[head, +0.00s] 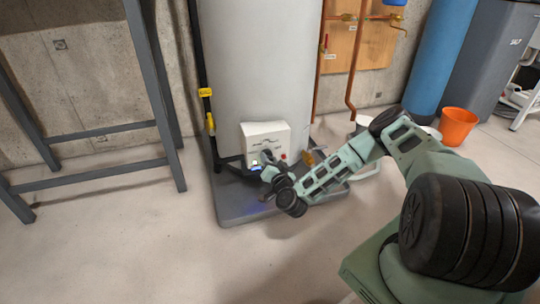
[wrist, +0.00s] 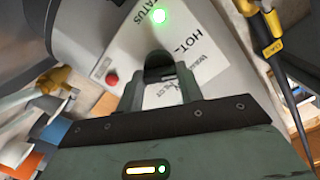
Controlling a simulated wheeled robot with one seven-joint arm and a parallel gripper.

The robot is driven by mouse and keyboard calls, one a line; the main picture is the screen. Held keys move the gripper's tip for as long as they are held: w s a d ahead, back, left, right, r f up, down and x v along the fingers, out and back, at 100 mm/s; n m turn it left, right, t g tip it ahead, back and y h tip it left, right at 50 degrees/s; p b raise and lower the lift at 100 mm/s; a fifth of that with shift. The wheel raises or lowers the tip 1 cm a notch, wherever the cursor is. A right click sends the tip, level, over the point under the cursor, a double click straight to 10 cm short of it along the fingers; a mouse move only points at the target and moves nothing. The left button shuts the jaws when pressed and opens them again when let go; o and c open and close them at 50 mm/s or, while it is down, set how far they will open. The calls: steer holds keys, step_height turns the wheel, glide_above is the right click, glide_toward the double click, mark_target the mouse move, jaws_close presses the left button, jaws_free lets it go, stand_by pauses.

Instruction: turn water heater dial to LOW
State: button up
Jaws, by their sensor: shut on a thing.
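The water heater (head: 258,60) is a tall grey-white tank with a white control box (head: 265,131) low on its front. My gripper (head: 266,160) reaches the box from the front right and is shut on its dial. In the wrist view, my gripper (wrist: 159,70) covers most of the dial, so its pointer and setting cannot be read. The tilted panel (wrist: 200,45) shows "STATUS", "HOT" and part of "PILOT". A green light (wrist: 159,16) glows beside "STATUS". A red button (wrist: 112,79) is left of the fingers.
The heater stands on a grey tray (head: 238,212). A metal frame (head: 165,105) stands at left. Yellow-handled piping (head: 210,123) runs beside the tank. Copper pipes (head: 352,75), a blue cylinder (head: 443,55) and an orange bucket (head: 457,126) are at right. The front-left floor is clear.

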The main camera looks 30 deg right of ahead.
steer(key=m+p, duration=0.2)
steer(key=m, duration=0.3)
steer(key=shift+m, duration=0.3)
steer(key=m+p, duration=0.1)
steer(key=m, duration=0.4)
steer(key=shift+m, duration=0.3)
steer(key=o, duration=1)
steer(key=shift+s, duration=0.15)
